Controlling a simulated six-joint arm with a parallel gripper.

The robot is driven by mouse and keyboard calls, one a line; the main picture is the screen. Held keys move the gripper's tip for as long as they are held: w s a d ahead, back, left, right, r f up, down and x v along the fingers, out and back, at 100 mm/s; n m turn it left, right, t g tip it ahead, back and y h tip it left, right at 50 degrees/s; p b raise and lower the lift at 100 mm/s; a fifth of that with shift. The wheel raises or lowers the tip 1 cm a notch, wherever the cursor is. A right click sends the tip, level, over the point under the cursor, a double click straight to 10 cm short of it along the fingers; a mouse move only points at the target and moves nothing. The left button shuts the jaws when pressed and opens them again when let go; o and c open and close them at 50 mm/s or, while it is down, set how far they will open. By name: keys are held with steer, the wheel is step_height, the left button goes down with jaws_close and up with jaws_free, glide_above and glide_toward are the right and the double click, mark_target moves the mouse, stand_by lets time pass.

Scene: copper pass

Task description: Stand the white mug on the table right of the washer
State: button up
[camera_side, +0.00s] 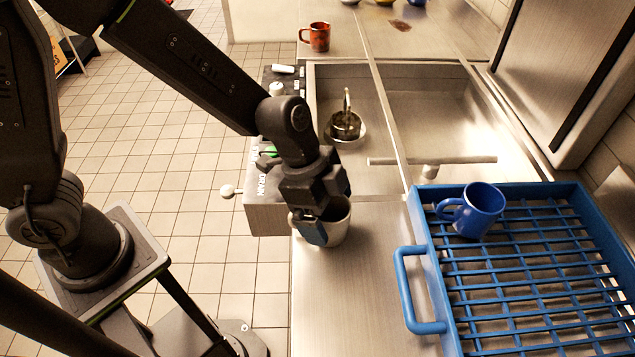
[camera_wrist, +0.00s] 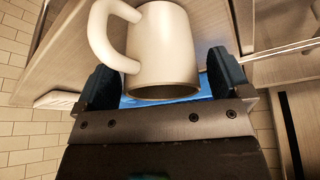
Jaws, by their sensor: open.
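The white mug (camera_side: 337,228) stands upright on the steel table (camera_side: 340,310), its rim partly hidden by my gripper in the side view. My gripper (camera_side: 318,222) is open and reaches down at the mug. In the wrist view, the white mug (camera_wrist: 165,50) appears between the two fingers of my gripper (camera_wrist: 164,85), with its handle to the left and its dark mouth towards the gripper. I cannot tell whether the fingers touch it. The washer, a steel unit with a basin (camera_side: 420,110) and a control panel, lies just behind the mug.
A blue rack (camera_side: 418,235) with a side handle fills the right, and a blue mug (camera_side: 480,208) stands on it. A red mug (camera_side: 316,37) stands on the far counter. A drain fitting (camera_side: 346,125) is in the basin. Bare table lies in front of the white mug.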

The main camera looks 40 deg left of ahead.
steer(key=v, duration=1.2)
steer(key=s+a+r+n+t+y, duration=0.2)
steer(key=s+a+n, duration=0.3)
steer(key=a+n, duration=0.2)
steer(key=s+a+r+n+t+y, duration=0.2)
steer(key=s+a+n, duration=0.3)
steer(key=a+n, duration=0.2)
steer(key=shift+a+r, duration=0.3)
steer(key=shift+a, duration=0.35)
